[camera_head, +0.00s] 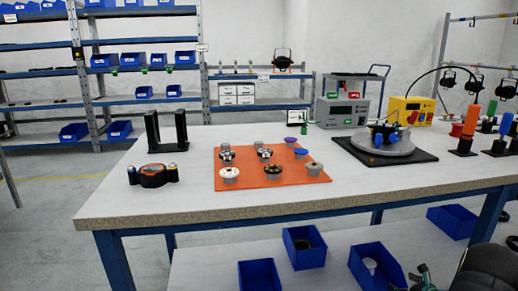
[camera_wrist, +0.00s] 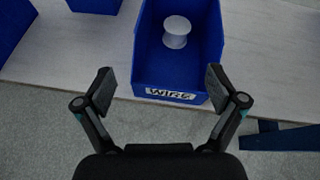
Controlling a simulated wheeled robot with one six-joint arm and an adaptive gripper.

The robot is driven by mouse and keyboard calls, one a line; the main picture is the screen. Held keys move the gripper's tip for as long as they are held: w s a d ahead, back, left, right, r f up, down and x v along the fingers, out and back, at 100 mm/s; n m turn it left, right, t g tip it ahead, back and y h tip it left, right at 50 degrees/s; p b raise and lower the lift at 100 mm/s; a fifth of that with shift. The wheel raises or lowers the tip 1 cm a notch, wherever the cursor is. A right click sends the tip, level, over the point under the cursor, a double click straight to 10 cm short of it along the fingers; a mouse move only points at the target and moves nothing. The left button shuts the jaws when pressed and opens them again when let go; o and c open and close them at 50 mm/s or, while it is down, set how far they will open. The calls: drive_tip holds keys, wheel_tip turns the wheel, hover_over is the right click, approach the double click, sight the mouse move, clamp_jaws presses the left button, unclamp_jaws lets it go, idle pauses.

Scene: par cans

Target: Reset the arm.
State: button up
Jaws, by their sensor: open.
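My gripper (camera_wrist: 160,88) is open and empty in the wrist view. Its two fingers stand wide apart in front of a blue bin (camera_wrist: 144,72) labelled "WIRE". A white spool (camera_wrist: 177,32) stands inside that bin. In the head view, part of my arm and gripper (camera_head: 420,278) shows at the bottom right, beside a blue bin (camera_head: 392,262) on the lower shelf. The fingertips are hard to make out there.
The worktable (camera_head: 130,205) carries an orange mat (camera_head: 240,183) with several round parts, a black mat (camera_head: 410,160) with a grey round fixture, and instruments. The lower shelf (camera_head: 205,265) holds more blue bins (camera_head: 304,248). Floor at the left is clear.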

drive_tip(key=s+a+r+n+g+y, duration=0.2)
drive_tip(key=s+a+n+g, duration=0.1)
drive_tip(key=s+a+n, duration=0.4)
drive_tip(key=s+a+r+n+g+y, duration=0.1)
drive_tip(key=s+a+n+g+y, duration=0.2)
drive_tip(key=a, duration=0.6)
drive_tip(key=s+a+r+n+h, duration=0.2)
drive_tip(key=s+a+r+n, duration=0.5)
drive_tip(key=r, duration=0.3)
drive_tip(key=s+a+r+n+h, duration=0.3)
drive_tip(key=s+a+r+n, duration=0.5)
drive_tip(key=a+r, duration=0.2)
drive_tip(key=s+a+r+n+g+h, duration=0.1)
drive_tip(key=s+a+r+n+h, duration=0.1)
drive_tip(key=s+a+r+n, duration=0.5)
wheel_tip(320, 180, up, 5)
drive_tip(key=shift+s+a+f+n, duration=0.25)
drive_tip(key=shift+s+a, duration=0.45)
drive_tip(key=shift+a, duration=0.45)
